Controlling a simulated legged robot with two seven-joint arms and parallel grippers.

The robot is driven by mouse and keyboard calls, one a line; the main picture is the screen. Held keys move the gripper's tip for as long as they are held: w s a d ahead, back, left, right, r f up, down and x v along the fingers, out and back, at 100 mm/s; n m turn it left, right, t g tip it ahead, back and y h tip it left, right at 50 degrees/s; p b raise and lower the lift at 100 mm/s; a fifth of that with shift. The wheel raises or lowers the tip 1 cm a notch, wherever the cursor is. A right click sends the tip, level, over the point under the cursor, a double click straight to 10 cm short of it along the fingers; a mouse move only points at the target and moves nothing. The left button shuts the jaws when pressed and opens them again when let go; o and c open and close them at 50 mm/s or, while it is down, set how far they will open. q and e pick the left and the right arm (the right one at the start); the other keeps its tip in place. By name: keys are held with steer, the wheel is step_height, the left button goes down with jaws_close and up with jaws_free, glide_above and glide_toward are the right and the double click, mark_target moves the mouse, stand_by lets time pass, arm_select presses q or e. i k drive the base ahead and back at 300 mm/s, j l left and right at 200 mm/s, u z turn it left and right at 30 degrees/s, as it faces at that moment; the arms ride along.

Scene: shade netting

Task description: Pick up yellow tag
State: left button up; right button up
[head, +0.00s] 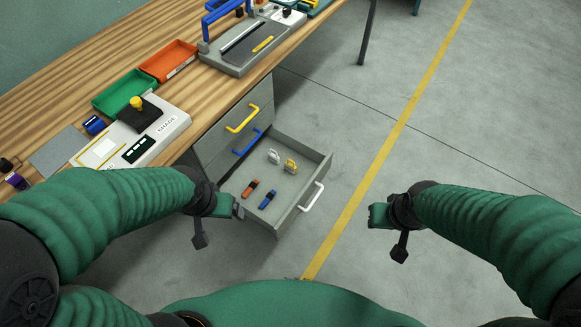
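A small yellow tag-like piece (290,166) stands in the open bottom drawer (309,190), toward its far side. Beside it on the left is a similar pale grey-white piece (273,156). An orange-red piece (250,188) and a blue piece (268,199) lie nearer in the same drawer. My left gripper (238,210) is at the drawer's near left edge, apart from the yellow piece. My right gripper (375,215) is right of the drawer, over the floor. Nothing shows held in either; their finger gaps cannot be made out.
The drawer has a white handle (311,197). Closed drawers above have yellow (242,118) and blue (247,143) handles. The wooden bench (60,80) holds a green tray (122,91), an orange tray (168,60), a white device (168,122) and a grey press (240,50). Floor to the right is clear.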

mark_target(289, 167)
steer(key=i+l+u, duration=0.2)
steer(key=i, duration=0.95)
